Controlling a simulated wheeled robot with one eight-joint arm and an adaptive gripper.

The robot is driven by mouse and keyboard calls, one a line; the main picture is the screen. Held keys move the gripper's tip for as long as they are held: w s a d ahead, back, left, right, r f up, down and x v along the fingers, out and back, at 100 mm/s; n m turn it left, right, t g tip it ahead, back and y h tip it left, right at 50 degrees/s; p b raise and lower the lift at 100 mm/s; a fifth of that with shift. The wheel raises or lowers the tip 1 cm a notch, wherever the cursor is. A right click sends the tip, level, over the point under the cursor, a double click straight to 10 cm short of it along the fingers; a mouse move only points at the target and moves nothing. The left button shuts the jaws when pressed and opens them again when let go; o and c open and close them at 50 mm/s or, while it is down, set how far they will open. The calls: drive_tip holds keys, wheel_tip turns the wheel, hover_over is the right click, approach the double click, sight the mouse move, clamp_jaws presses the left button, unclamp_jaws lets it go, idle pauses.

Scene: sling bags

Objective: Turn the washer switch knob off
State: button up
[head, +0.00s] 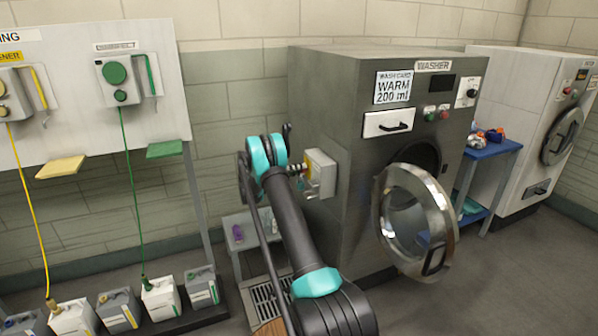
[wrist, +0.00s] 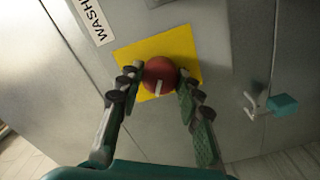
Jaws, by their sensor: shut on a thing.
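The red switch knob (wrist: 162,70) is on a yellow plate (wrist: 186,48) in the wrist view. Its white pointer mark faces the lower edge of the picture, tilted slightly left. My gripper (wrist: 159,80) has one finger on each side of the knob and is shut on it. In the head view my gripper (head: 299,171) is at the grey switch box (head: 321,166) on the left side of the washer (head: 345,120). The knob is too small and too covered by the gripper to make out there.
The washer's round door (head: 447,225) stands open at the front. A teal-ended hook or lever (wrist: 283,104) is right of the plate in the wrist view. A small side table (head: 238,220) and a floor grate (head: 262,297) are below.

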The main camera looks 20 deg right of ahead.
drive_tip(key=n, duration=0.6)
drive_tip(key=shift+a, duration=0.1)
drive_tip(key=shift+n, duration=0.3)
idle(0.3)
drive_tip(key=o, duration=1.2)
drive_tip(key=shift+c, duration=0.2)
drive_tip(key=a, duration=1.2)
drive_tip(key=shift+s, duration=0.15)
